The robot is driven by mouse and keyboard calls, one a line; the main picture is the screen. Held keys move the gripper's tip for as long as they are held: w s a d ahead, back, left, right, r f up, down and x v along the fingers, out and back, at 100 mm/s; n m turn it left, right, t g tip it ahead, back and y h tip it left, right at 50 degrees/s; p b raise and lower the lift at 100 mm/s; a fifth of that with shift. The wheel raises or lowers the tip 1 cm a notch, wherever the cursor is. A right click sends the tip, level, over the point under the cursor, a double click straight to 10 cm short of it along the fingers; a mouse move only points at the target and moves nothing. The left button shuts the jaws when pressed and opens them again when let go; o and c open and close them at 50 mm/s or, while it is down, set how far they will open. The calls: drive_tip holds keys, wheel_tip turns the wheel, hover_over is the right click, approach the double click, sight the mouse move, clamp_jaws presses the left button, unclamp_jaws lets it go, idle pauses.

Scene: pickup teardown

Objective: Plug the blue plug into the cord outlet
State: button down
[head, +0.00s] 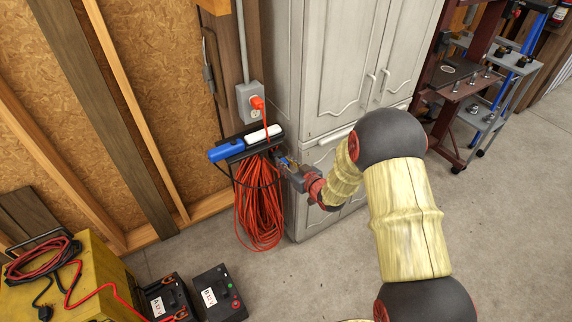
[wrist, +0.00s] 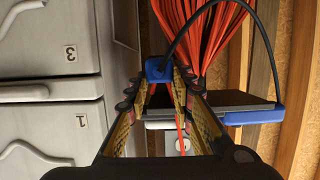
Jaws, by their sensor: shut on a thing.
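My gripper (wrist: 158,78) is shut on the blue plug (wrist: 158,68), which sits between its fingertips in the wrist view. A thin black cable arcs from the plug to the right, down toward a blue device (wrist: 255,118). In the head view my gripper (head: 282,160) is at the right end of the small dark wall shelf, beside the hanging orange cord (head: 258,215). A white block (head: 263,134), perhaps the cord outlet, lies on the shelf beside the blue device (head: 228,150). The block shows partly behind the fingers in the wrist view (wrist: 176,142); its sockets are unclear.
A grey wall outlet box (head: 249,102) holds an orange plug (head: 258,103) above the shelf. A pale cabinet (head: 335,70) stands close on the right. Black batteries (head: 219,295) and a yellow box (head: 70,290) stand at the lower left. The floor between is clear.

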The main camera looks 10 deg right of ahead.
drive_tip(key=shift+w+a, duration=0.15)
drive_tip(key=shift+w, duration=0.3)
drive_tip(key=c, duration=1.5)
unclamp_jaws()
drive_tip(key=shift+o, duration=0.2)
drive_tip(key=shift+s, duration=0.1)
drive_tip(key=v, duration=1.1)
drive_tip(key=shift+s, duration=0.35)
